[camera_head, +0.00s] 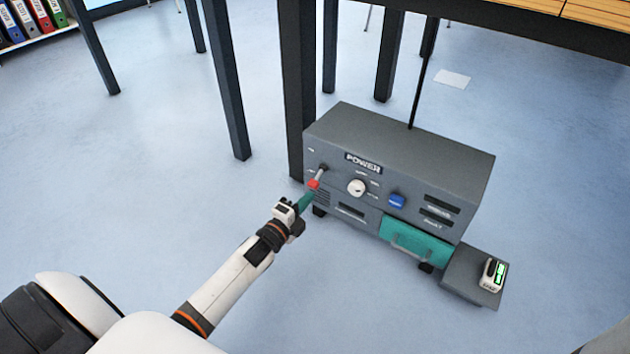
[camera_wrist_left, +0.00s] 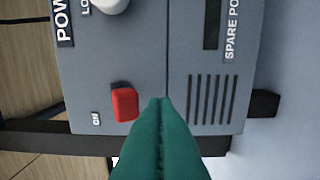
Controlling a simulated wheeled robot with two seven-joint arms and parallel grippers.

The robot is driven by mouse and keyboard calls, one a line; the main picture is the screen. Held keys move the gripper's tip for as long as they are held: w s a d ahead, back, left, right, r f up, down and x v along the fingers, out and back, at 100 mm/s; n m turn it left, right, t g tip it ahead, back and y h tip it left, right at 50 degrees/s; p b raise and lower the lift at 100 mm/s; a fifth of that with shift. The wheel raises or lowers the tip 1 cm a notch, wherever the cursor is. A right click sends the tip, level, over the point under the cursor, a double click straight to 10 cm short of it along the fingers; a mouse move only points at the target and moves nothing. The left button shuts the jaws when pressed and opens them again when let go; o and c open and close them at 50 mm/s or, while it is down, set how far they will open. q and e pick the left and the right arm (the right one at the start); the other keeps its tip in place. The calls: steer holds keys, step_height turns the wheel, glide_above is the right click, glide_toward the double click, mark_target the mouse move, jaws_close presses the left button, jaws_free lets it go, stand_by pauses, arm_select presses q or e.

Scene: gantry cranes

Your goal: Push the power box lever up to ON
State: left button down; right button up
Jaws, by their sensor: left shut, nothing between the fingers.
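The grey power box (camera_head: 400,145) stands on the floor, its front facing me, under a table. Its lever (camera_head: 314,182) has a red tip and sits at the left of the front panel. In the left wrist view, turned sideways, the red lever tip (camera_wrist_left: 124,103) is beside the ON label (camera_wrist_left: 96,119). My left gripper (camera_head: 305,201) has teal fingers, shut and empty, just below the red tip. In the left wrist view its fingertips (camera_wrist_left: 160,101) are close to the tip's lower side; I cannot tell whether they touch. My right gripper is not in view.
A white dial (camera_head: 357,187), a blue knob (camera_head: 397,200) and a teal drawer (camera_head: 415,243) are on the box front. A dark table leg (camera_head: 298,90) rises behind its left side. A white device (camera_head: 492,274) sits at the right. The floor to the left is clear.

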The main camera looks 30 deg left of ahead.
arm_select(q)
steer(key=shift+w, duration=0.15)
stand_by(0.3)
steer(key=shift+w, duration=0.65)
